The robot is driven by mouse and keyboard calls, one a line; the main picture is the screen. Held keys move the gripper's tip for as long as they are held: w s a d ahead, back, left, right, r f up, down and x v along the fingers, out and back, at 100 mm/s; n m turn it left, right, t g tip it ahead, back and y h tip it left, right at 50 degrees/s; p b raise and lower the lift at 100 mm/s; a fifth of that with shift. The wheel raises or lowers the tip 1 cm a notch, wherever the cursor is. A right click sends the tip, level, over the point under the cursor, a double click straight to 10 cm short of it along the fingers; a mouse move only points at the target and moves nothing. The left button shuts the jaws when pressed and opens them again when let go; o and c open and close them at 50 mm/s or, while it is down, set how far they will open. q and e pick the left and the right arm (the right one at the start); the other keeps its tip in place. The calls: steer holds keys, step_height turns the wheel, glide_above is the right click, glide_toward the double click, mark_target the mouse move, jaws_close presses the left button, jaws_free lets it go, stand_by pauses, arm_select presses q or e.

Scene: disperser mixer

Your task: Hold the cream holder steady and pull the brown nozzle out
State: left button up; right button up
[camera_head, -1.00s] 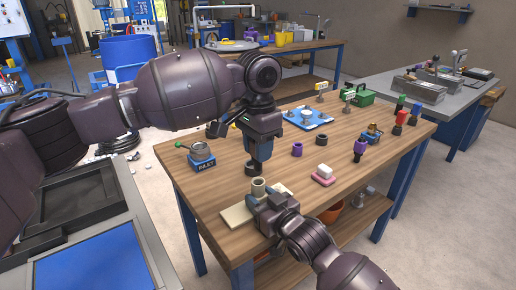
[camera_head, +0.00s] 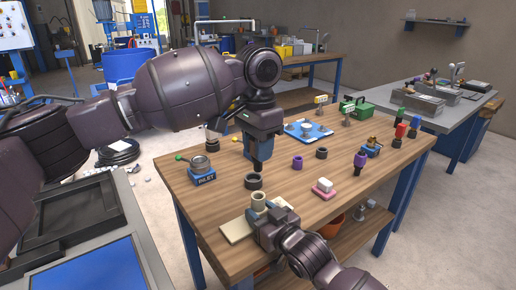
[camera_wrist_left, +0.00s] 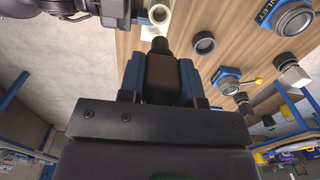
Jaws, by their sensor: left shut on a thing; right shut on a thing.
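The cream holder (camera_head: 258,200) is an upright cream ring on a flat cream base (camera_head: 237,229) at the table's near edge. My right gripper (camera_head: 265,214) is shut on the holder from the near side. My left gripper (camera_head: 258,150) is above and beyond the holder, pointing down, shut on the brown nozzle (camera_wrist_left: 160,72). In the head view the nozzle's dark lower end (camera_head: 257,167) shows below the fingers, apart from the holder. The left wrist view also shows the holder's open top (camera_wrist_left: 159,13) clear of the nozzle.
A dark ring (camera_head: 253,181) stands on the table just under the left gripper. A blue-based inlet fitting (camera_head: 201,172) is to its left; a purple ring (camera_head: 297,162) and another dark ring (camera_head: 322,152) are to its right. A pink-and-white block (camera_head: 323,188) lies right of the holder.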

arm_select(q)
steer(key=shift+r, duration=5.5)
arm_select(e)
steer(key=o, duration=0.5)
arm_select(q)
steer(key=shift+r, duration=0.1)
arm_select(e)
steer(key=shift+o, duration=0.2)
steer(key=shift+r, duration=0.1)
